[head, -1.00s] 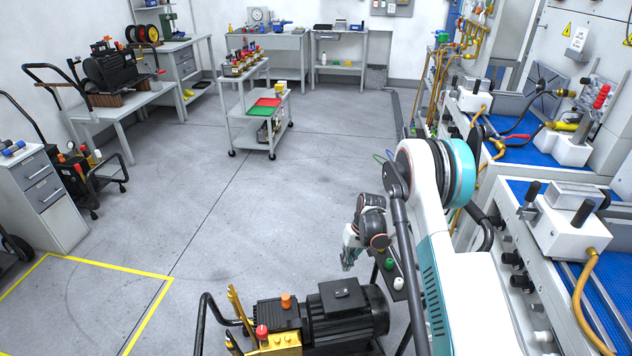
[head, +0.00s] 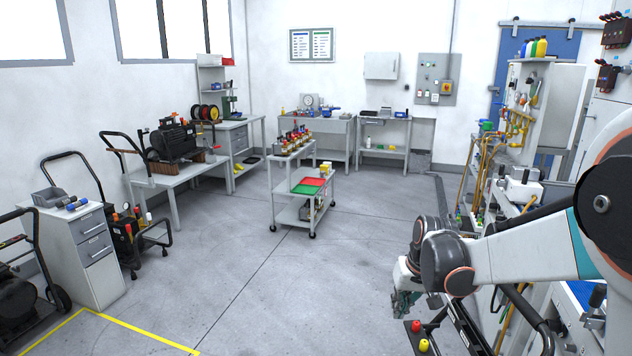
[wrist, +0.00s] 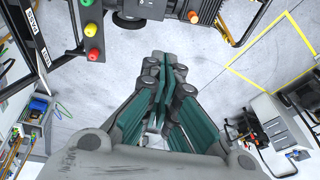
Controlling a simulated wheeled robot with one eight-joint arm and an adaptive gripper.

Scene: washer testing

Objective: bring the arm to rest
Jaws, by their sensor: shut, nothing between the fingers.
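My arm reaches in from the right side of the head view, its white and dark links bent at a dark joint. My gripper (head: 403,303) hangs at the arm's end, pointing down above the grey floor. In the wrist view my gripper (wrist: 160,75) shows its grey linkages and green finger pads, with the fingers together and nothing between them. No object is held. The gripper appears apart from everything around it.
Below the gripper, a dark panel carries a red knob (head: 416,326) and a yellow knob (head: 424,345). A grey trolley (head: 305,205) with red and green trays stands mid-room. A drawer cabinet (head: 80,250) is at left. The central floor (head: 260,290) is clear.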

